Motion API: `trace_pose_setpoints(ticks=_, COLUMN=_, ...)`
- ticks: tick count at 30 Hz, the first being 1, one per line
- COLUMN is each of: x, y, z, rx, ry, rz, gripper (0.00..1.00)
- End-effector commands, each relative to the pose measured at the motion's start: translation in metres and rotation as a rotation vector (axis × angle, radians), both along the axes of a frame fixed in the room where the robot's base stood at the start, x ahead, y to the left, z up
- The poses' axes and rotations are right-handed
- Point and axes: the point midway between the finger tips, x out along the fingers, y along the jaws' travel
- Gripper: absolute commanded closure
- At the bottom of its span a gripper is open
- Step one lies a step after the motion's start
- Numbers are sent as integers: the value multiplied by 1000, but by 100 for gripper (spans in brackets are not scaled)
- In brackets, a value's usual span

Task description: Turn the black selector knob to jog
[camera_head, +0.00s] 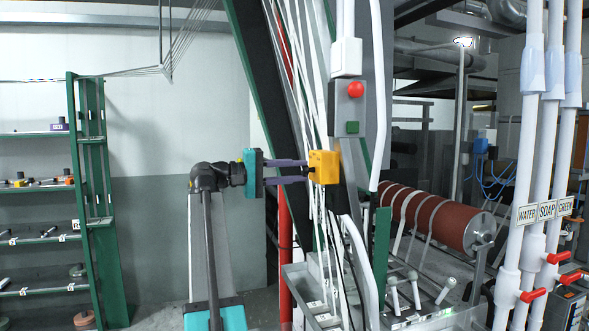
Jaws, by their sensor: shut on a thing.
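The yellow box (325,166) is mounted in the middle of the view, beside the hanging white webbing. The black selector knob (311,170) is on its left side, small and mostly hidden by the fingers. My gripper (306,171) reaches in from the left with its two purple fingers level, one above the other. The fingertips are at the box's left face, shut on the knob. The knob's pointer and any position labels, including jog, cannot be made out.
A grey control box with a red button (355,90) and a green button (352,127) is above right. White webbing strands (309,110) hang close to the yellow box. A green shelf (88,180) stands far left. White pipes (540,150) and a red-brown roller (430,215) are right.

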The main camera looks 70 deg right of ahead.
Motion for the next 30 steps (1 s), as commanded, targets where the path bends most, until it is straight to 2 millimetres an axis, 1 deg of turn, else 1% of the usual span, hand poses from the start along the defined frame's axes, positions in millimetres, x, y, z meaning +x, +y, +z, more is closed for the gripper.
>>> trace_pose_setpoints(ticks=9, x=-1, y=0, z=1, rx=93, ry=77, rz=-1, gripper=96)
trace_pose_setpoints(ticks=23, x=-1, y=0, z=0, rx=104, ry=86, rz=-1, gripper=96)
trace_pose_setpoints(ticks=24, x=-1, y=0, z=0, rx=103, ry=85, rz=-1, gripper=67)
trace_pose_setpoints(ticks=26, x=-1, y=0, z=0, rx=103, ry=85, rz=-1, gripper=57)
trace_pose_setpoints(ticks=27, x=0, y=0, z=0, rx=103, ry=85, rz=-1, gripper=55)
trace_pose_setpoints(ticks=30, x=0, y=0, z=0, rx=103, ry=86, rz=0, gripper=55)
